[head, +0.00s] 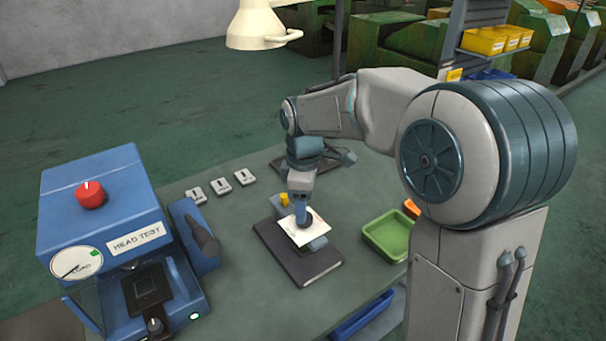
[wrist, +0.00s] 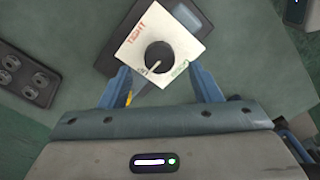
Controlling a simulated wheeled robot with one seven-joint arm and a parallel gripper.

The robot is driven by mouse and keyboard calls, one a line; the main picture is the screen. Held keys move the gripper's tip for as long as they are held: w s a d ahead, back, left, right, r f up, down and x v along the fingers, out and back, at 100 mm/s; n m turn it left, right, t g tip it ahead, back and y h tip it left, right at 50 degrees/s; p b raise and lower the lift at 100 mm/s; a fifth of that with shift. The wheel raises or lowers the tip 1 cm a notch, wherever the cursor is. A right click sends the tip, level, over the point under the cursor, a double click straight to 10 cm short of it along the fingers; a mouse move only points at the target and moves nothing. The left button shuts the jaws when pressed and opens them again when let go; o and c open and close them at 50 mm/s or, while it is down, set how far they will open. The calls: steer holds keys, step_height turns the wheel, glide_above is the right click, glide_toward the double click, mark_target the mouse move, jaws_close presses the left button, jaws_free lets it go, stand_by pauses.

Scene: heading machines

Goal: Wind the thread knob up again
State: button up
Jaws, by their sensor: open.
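The thread knob (wrist: 158,57) is a round black knob with a white pointer mark, in the middle of a white square plate (wrist: 178,30). The plate bears "TIGHT" in red at left and a green word, too small to read, at lower right. The pointer mark points down and slightly left in the wrist view. My gripper (wrist: 159,70) is open, one blue finger on each side of the knob, with a gap visible on both sides. In the head view my gripper (head: 303,208) is above the white plate (head: 303,234) and hides most of the knob.
A dark flat base (head: 312,268) lies under the plate. The blue head tester (head: 100,205) with a red knob stands at left, a green tray (head: 386,237) at right. Several small white labelled blocks (head: 220,186) lie behind. A cream lamp (head: 258,28) hangs above.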

step_height(320, 180, up, 10)
steer(key=shift+r, duration=0.25)
stand_by(0.3)
steer(key=s+d+f+m+t, duration=0.1)
steer(key=s+d+f+m, duration=0.3)
steer(key=s+d+m, duration=0.3)
steer(key=s+d+f+m+t, duration=0.2)
steer(key=s+d+f+m, duration=0.3)
steer(key=s, duration=0.8)
steer(key=d+m, duration=0.2)
steer(key=m, duration=0.2)
